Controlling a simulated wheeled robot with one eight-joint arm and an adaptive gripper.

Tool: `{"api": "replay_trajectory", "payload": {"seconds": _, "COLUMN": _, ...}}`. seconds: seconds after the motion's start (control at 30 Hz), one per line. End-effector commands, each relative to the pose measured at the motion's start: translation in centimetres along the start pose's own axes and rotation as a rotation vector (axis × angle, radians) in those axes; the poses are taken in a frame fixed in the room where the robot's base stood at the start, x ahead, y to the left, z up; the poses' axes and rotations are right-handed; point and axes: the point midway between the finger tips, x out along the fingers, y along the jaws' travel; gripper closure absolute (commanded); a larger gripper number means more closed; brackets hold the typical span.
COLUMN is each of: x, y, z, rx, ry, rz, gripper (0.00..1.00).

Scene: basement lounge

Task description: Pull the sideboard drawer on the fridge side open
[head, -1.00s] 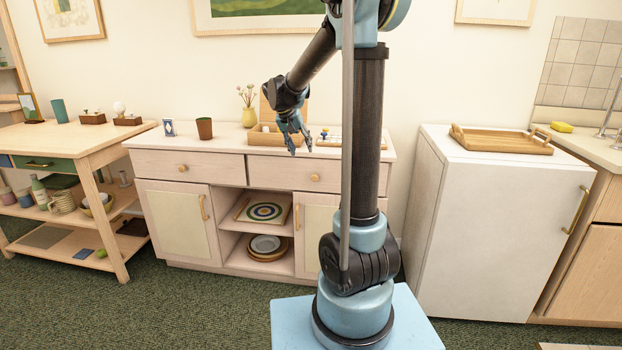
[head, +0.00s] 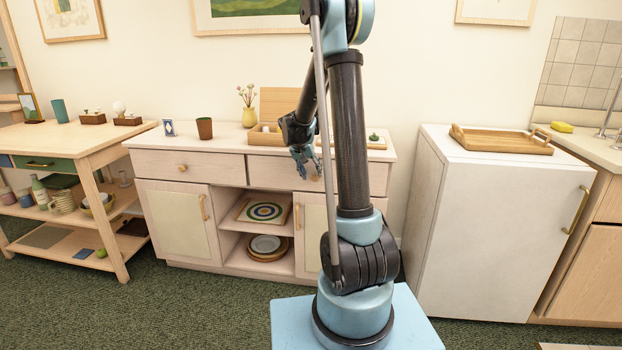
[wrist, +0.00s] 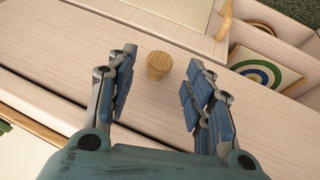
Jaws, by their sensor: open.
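The pale wooden sideboard (head: 230,218) stands against the wall. Its fridge-side drawer (head: 266,172) looks shut, its front flush with the other drawer (head: 150,165). My gripper (head: 305,170) is in front of this drawer's right part, and my arm hides the drawer's right end. In the wrist view, the round wooden knob (wrist: 158,66) shows in the gap between the fingertips of my open gripper (wrist: 161,72). A finger stands on each side, with clear space between finger and knob. I cannot tell how far the fingertips reach along the knob's depth.
A brown cup (head: 205,128), a yellow vase (head: 249,117) and a wooden box (head: 264,138) stand on the sideboard top. The white fridge (head: 480,225) with a wooden tray (head: 503,147) is at right. A wooden workbench (head: 62,140) is at left. Open green carpet lies in front.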

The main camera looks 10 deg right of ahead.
Motion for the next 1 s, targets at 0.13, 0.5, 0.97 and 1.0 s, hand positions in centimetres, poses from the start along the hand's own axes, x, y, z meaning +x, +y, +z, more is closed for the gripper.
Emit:
{"api": "replay_trajectory", "payload": {"seconds": 0.13, "x": 1.8, "y": 0.0, "z": -0.1, "rx": 0.0, "ry": 0.0, "rz": 0.0, "gripper": 0.53}}
{"api": "replay_trajectory", "payload": {"seconds": 0.5, "x": 3.1, "y": 0.0, "z": 0.0, "rx": 0.0, "ry": 0.001, "rz": 0.0, "gripper": 0.53}}
{"api": "replay_trajectory", "payload": {"seconds": 0.97, "x": 3.1, "y": 0.0, "z": -0.1, "rx": 0.0, "ry": 0.001, "rz": -0.001, "gripper": 1.0}}
{"api": "replay_trajectory", "payload": {"seconds": 1.0, "x": 2.8, "y": -0.8, "z": 0.1, "rx": -0.002, "ry": 0.001, "rz": -0.002, "gripper": 1.0}}
